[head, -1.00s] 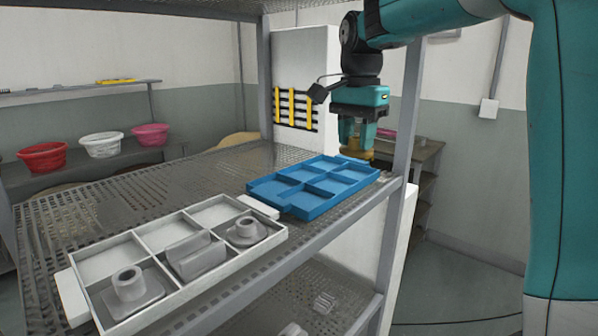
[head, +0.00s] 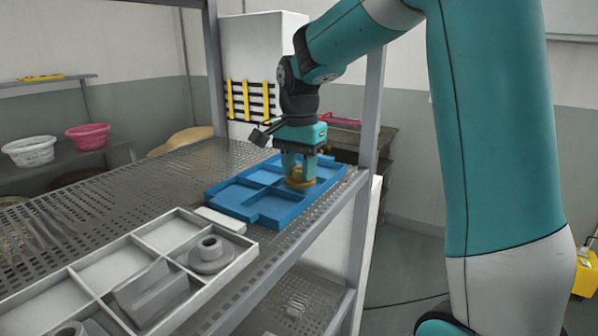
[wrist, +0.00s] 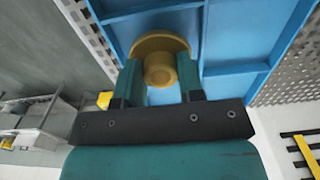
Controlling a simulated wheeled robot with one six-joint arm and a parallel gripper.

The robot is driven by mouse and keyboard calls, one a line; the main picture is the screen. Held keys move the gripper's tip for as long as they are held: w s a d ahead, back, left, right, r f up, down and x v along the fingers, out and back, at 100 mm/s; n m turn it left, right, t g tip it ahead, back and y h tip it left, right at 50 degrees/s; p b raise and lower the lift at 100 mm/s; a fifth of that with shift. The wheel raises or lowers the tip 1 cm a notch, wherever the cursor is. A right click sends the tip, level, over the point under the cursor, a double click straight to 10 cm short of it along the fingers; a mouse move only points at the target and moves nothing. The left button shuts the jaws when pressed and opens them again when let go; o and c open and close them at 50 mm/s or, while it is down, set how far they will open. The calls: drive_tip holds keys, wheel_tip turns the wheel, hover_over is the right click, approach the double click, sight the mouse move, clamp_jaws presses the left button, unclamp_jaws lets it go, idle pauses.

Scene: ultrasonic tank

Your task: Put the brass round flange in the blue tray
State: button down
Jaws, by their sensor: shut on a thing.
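The brass round flange (head: 300,183) is held between the fingers of my gripper (head: 299,172), over the right part of the blue tray (head: 235,208). In the wrist view the flange (wrist: 160,45) sits between the two fingertips of my gripper (wrist: 160,82), its wide disc toward the tray. The blue tray (wrist: 240,35) lies behind the flange there, divided by raised walls. The flange appears low, at or just above a compartment near the tray's right edge; I cannot tell whether it touches the floor.
A white divided tray (head: 128,235) with grey parts, including a round grey flange (head: 211,254), stands nearer on the same perforated shelf (head: 100,200). A shelf post (head: 369,120) rises close to the right of my gripper.

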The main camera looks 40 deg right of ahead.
sight(300, 169)
drive_tip(key=shift+f, duration=0.6)
drive_tip(key=c, duration=0.7)
unclamp_jaws()
drive_tip(key=shift+f, duration=0.15)
drive_tip(key=shift+c, duration=0.2)
drive_tip(key=shift+r, duration=3.9)
